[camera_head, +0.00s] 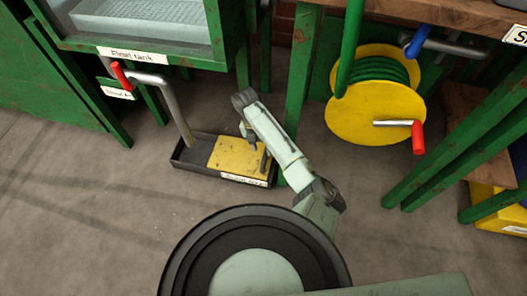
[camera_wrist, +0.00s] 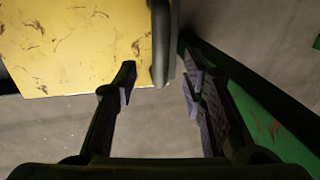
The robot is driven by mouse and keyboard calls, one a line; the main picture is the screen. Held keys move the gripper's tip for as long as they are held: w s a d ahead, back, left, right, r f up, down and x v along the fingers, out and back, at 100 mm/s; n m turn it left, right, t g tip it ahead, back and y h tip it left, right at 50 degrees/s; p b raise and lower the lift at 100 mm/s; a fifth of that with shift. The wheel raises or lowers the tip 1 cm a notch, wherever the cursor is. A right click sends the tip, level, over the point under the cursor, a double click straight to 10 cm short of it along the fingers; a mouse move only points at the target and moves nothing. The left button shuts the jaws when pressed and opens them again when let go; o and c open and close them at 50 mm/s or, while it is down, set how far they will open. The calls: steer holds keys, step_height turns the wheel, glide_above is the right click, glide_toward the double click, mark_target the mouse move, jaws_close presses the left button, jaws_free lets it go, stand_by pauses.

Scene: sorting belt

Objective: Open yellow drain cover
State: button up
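The yellow drain cover (camera_head: 230,154) lies over a dark tray (camera_head: 187,158) on the floor below the float tank. It is scuffed and appears lowered, and part of the tray's left side is uncovered. In the wrist view the yellow cover (camera_wrist: 75,45) fills the upper left, with a dark bar-like handle (camera_wrist: 160,45) along its right edge. My gripper (camera_wrist: 160,76) is open and empty; the near end of the handle shows between its fingertips. I cannot tell whether either finger touches it. In the head view my arm partly hides the cover's right side.
The float tank (camera_head: 150,52) on its green frame stands at upper left, with a drain pipe (camera_head: 178,115) and red-handled valve (camera_head: 121,77). A green beam (camera_wrist: 235,100) runs close by my right finger. A yellow hose reel (camera_head: 375,125) stands at right. Floor at left is clear.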

step_height(320, 180, up, 7)
steer(key=a, duration=0.1)
steer(key=shift+w+a, duration=0.15)
steer(key=shift+w, duration=0.05)
stand_by(0.5)
